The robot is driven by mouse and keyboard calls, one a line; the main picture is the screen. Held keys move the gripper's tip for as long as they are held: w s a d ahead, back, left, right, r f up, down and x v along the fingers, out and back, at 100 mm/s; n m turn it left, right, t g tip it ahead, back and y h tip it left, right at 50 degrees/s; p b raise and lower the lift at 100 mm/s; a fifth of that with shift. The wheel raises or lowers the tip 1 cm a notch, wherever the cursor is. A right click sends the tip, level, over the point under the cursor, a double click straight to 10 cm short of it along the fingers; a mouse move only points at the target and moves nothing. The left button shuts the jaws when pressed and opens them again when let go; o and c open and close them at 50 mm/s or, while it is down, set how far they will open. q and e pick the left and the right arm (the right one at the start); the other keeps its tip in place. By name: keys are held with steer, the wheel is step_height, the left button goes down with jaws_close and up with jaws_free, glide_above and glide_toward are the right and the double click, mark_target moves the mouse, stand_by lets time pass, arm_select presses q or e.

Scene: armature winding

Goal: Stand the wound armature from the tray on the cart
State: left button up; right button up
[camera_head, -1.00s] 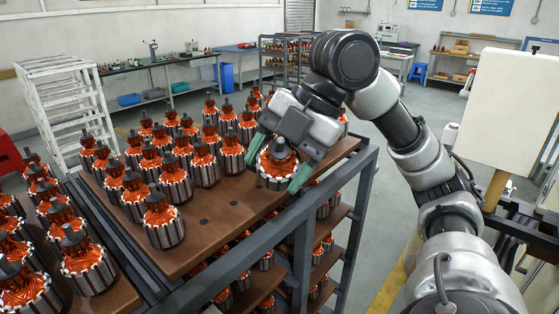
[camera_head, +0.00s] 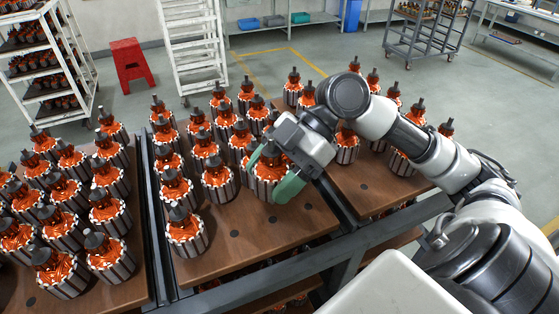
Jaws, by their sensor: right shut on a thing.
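My right gripper (camera_head: 272,173) has green fingers, one on each side of a wound armature (camera_head: 267,175) with orange copper windings and a grey slotted core. It is shut on this armature, which is upright over the front part of the cart's brown wooden top (camera_head: 265,238). The gripper hides part of the armature, and I cannot tell whether its base touches the board. Rows of similar armatures stand upright on the board to the left of and behind the gripper. My left gripper is not in view. I cannot make out the tray.
Armatures crowd another brown board (camera_head: 112,292) at the left, and more stand on a board (camera_head: 375,188) to the right. Dark rails edge the boards. A red stool (camera_head: 130,65) and white racks stand behind.

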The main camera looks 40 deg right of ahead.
steer(key=shift+a+f+b, duration=0.25)
steer(key=shift+f+b, duration=0.15)
steer(key=shift+f, duration=0.05)
steer(key=shift+d+f+b, duration=0.15)
steer(key=shift+f+b, duration=0.45)
steer(key=shift+f, duration=0.05)
steer(key=shift+d+f+b, duration=0.1)
steer(key=shift+f+b, duration=0.8)
steer(key=shift+f, duration=0.05)
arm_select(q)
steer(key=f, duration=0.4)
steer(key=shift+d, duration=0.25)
arm_select(e)
steer(key=shift+f, duration=0.1)
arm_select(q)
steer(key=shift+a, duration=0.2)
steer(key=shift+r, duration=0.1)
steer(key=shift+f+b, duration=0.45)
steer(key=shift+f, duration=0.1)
arm_select(e)
steer(key=shift+s+f, duration=0.1)
steer(key=shift+f, duration=0.5)
